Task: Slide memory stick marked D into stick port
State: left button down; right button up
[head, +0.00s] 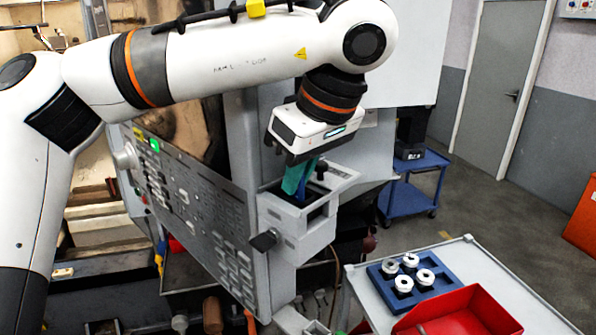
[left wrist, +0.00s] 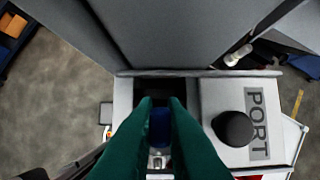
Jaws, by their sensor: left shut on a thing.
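My left gripper (head: 295,180) reaches down over the grey port box (head: 290,236) on the side of the control panel. Its teal fingers also show in the left wrist view (left wrist: 160,108). They are shut on a blue memory stick (left wrist: 159,128), whose metal end (left wrist: 156,160) points away from the fingers. In the head view a little of the blue stick (head: 300,194) shows by the fingertips. No letter on it can be read. The box top carries a "PORT" label (left wrist: 257,122). Fingers and stick cover the slot, so I cannot tell whether the stick touches it. My right gripper is not in view.
A black knob (left wrist: 233,128) stands on the box top beside the fingers. The panel with its buttons (head: 190,205) rises at the left. A light table at lower right holds a blue tray (head: 378,272) of round metal parts and a red bin (head: 462,312).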

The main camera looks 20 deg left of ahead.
pick_arm(q)
jog(key=c, duration=1.4)
grip_release()
jog(key=shift+c, duration=0.2)
jog(key=shift+r, duration=0.1)
jog(key=v, duration=1.2)
jog(key=shift+p, duration=0.35)
jog(key=shift+a, duration=0.1)
